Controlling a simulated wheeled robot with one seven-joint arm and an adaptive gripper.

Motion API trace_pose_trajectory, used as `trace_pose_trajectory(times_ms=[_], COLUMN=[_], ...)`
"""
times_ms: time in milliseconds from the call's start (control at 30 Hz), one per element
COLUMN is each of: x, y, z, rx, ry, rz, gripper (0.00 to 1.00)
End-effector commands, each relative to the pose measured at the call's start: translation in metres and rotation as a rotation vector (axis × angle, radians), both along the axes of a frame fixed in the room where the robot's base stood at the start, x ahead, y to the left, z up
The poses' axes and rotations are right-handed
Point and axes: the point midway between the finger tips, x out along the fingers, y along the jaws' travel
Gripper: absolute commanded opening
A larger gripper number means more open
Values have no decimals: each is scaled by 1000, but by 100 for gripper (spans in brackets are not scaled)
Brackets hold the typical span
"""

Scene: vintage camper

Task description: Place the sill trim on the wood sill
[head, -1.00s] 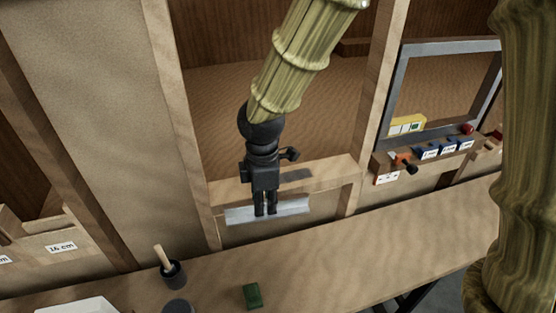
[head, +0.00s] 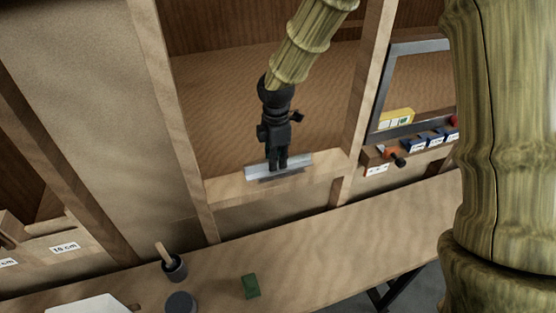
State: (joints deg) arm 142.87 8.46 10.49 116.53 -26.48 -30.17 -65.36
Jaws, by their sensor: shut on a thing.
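The sill trim (head: 300,165) is a pale grey metal strip, held roughly level in my gripper (head: 278,168). My gripper points down and is shut on the middle of the strip; the fingertips hide that part. The wood sill (head: 230,190) is the light wooden ledge across the bottom of the opening between two studs. The trim shows over the sill, with a dark shadow just beneath it on the wood. I cannot tell whether the trim touches the sill or hangs slightly above it.
Wooden studs (head: 368,90) stand either side of the opening. A narrow shelf with small labelled blocks (head: 430,138) is to the right. On the bench (head: 330,240) below are a dark cup (head: 174,268) with a wooden handle and a green block (head: 250,286).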

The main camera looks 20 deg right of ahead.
Motion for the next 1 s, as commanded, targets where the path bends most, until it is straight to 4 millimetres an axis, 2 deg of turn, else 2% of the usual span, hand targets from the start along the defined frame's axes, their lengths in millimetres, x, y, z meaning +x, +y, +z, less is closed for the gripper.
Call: trace_pose_trajectory(times_ms=[233, 500, 633, 1000], x=[13, 12, 12, 12], y=[-11, -10, -10, -10], z=[0, -28, -35, -38], rx=[0, -2, -2, -1], ry=[1, 1, 0, -1], rz=[-3, -1, -1, -1], gripper=[0, 0, 0, 0])
